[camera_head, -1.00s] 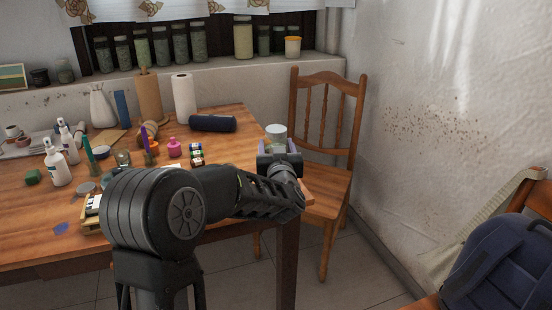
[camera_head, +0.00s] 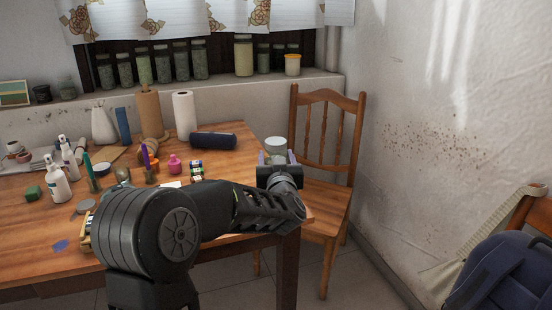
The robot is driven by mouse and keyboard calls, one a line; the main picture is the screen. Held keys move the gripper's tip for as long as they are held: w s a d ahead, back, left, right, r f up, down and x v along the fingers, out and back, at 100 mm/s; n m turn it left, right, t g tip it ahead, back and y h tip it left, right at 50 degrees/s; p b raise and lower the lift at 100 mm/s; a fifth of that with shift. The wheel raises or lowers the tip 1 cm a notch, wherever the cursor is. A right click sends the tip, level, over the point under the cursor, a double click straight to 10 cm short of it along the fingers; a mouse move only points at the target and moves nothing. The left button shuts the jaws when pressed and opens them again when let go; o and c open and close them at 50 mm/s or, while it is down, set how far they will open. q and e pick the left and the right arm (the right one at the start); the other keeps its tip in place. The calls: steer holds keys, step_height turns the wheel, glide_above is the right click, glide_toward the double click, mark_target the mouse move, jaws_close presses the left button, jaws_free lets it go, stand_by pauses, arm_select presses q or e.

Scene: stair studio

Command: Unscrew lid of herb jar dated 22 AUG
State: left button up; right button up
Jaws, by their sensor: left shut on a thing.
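My left gripper (camera_head: 279,160) is at the right end of the wooden table, with its arm reaching in across the front. Its pale purple fingertips are shut on a small jar with a pale grey-white lid (camera_head: 276,144). Most of this jar's body is hidden behind the gripper, and no date can be read on it. Several herb jars with dark or greenish contents, such as a green jar (camera_head: 162,64), stand in a row on the windowsill. Their labels are too small to read. My right gripper is not in view.
A wooden chair (camera_head: 327,200) stands close behind the gripper. A blue backpack (camera_head: 505,265) is at the lower right.

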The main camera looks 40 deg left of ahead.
arm_select(q)
jaws_close()
steer(key=shift+r, duration=0.1)
stand_by(0.5)
steer(key=shift+w+d+r, duration=0.1)
steer(key=shift+d+r, duration=0.1)
steer(key=shift+r, duration=0.05)
steer(key=s+d+f+m+t+h, duration=0.1)
steer(key=s+d+f+m+h, duration=0.1)
steer(key=d+f+m+h, duration=0.5)
steer(key=s+d+m+t+h, duration=0.15)
steer(key=d+h, duration=0.25)
steer(key=d, duration=0.7)
steer(key=s+d+f+m+t+h, duration=0.1)
steer(key=s+d+f+m+h, duration=0.2)
steer(key=d+h, duration=0.5)
steer(key=w+d+r+n+y+p, duration=0.1)
steer(key=w+r+n+y+p, duration=0.2)
steer(key=p, duration=1.3)
step_height(320, 180, up, 3)
steer(key=y, duration=0.4)
steer(key=shift+w+d+t, duration=0.2)
steer(key=shift+t, duration=0.15)
